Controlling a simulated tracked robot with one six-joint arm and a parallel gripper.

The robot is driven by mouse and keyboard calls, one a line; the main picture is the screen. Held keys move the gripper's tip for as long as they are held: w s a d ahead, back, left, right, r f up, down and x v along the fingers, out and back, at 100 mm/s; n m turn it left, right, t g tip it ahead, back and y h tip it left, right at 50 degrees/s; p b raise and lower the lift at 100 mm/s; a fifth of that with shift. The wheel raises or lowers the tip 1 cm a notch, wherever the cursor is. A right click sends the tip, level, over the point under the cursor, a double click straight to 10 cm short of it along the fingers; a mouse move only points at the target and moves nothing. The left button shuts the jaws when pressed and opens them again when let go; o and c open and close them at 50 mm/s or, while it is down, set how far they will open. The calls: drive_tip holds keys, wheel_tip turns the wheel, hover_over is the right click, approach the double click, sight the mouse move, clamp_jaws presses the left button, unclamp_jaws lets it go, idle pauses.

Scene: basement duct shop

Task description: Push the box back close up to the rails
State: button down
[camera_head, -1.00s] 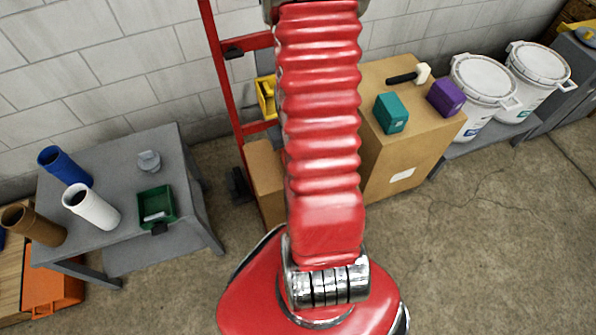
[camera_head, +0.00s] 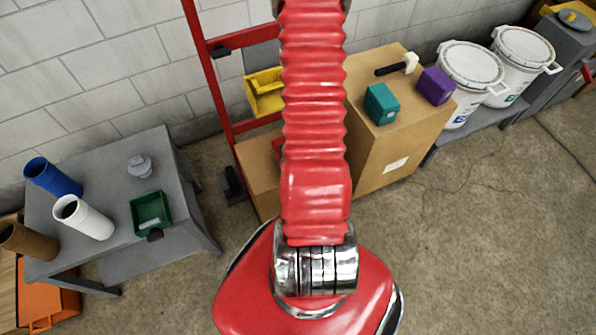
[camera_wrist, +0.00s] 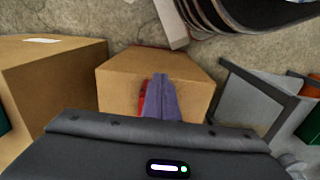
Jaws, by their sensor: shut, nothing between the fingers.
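The brown cardboard box (camera_head: 257,172) stands on the floor at the foot of the red upright rails (camera_head: 211,90), partly hidden behind my arm. It also shows in the middle of the wrist view (camera_wrist: 120,75). My gripper (camera_wrist: 161,80) is shut and empty, its greyish-purple fingers lying across the view of the box, with a red part beside them. I cannot tell whether they touch it. In the head view my arm hides the gripper. The gap between box and rails cannot be judged clearly.
A larger carton (camera_head: 400,150) stands close on the right with a teal box (camera_head: 381,104), a purple box (camera_head: 436,86) and a mallet on top. A grey table (camera_head: 110,195) stands left. A yellow bin (camera_head: 264,92) is by the rails. Floor in front right is clear.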

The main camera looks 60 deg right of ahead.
drive_tip(key=w+d+f, duration=0.2)
drive_tip(key=w+f, duration=0.1)
drive_tip(key=f, duration=0.7)
drive_tip(key=shift+w, duration=0.2)
idle(0.5)
